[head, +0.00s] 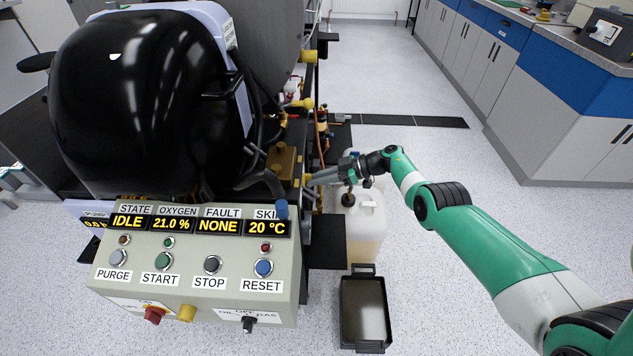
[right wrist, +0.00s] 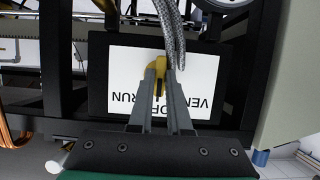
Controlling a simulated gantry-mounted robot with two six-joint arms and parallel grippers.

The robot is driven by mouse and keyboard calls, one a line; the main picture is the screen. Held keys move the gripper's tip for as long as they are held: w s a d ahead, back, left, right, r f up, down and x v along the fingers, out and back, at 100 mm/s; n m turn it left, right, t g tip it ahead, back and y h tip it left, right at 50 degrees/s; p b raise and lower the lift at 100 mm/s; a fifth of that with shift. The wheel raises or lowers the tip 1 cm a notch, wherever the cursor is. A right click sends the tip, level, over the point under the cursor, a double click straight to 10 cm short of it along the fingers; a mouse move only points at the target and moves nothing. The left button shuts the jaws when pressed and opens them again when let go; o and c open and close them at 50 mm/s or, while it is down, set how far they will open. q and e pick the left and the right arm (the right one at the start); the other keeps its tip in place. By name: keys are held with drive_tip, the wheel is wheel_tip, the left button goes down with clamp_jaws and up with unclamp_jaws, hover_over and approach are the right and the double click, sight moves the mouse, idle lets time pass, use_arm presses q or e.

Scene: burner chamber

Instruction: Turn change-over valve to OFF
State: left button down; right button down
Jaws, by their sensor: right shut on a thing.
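The change-over valve's yellow handle (right wrist: 157,70) shows in the right wrist view, in front of a white label plate (right wrist: 203,75). The plate reads VENT, OFF and RUN, upside down in this view, with OFF in the middle. My right gripper (right wrist: 165,76) is shut on the handle. The fingers hide part of the handle and part of the OFF lettering, so its exact setting is hard to tell. In the head view my right gripper (head: 321,178) reaches left to the side of the rig, where the valve is small and mostly hidden. My left gripper is not in view.
A grey braided hose (right wrist: 171,30) hangs close above the fingers. A control panel (head: 190,285) with displays and buttons stands left of the arm. A plastic canister (head: 366,225) and a black tray (head: 364,310) sit below. The floor to the right is partly clear.

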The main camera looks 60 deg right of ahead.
idle(0.3)
drive_tip(key=c, duration=0.9)
unclamp_jaws()
drive_tip(key=shift+o, duration=0.2)
drive_tip(key=p+v, duration=0.5)
drive_tip(key=v, duration=0.6)
drive_tip(key=shift+s+p, duration=0.25)
drive_tip(key=shift+p, duration=0.1)
drive_tip(key=shift+d+r, duration=0.1)
drive_tip(key=shift+r, duration=0.05)
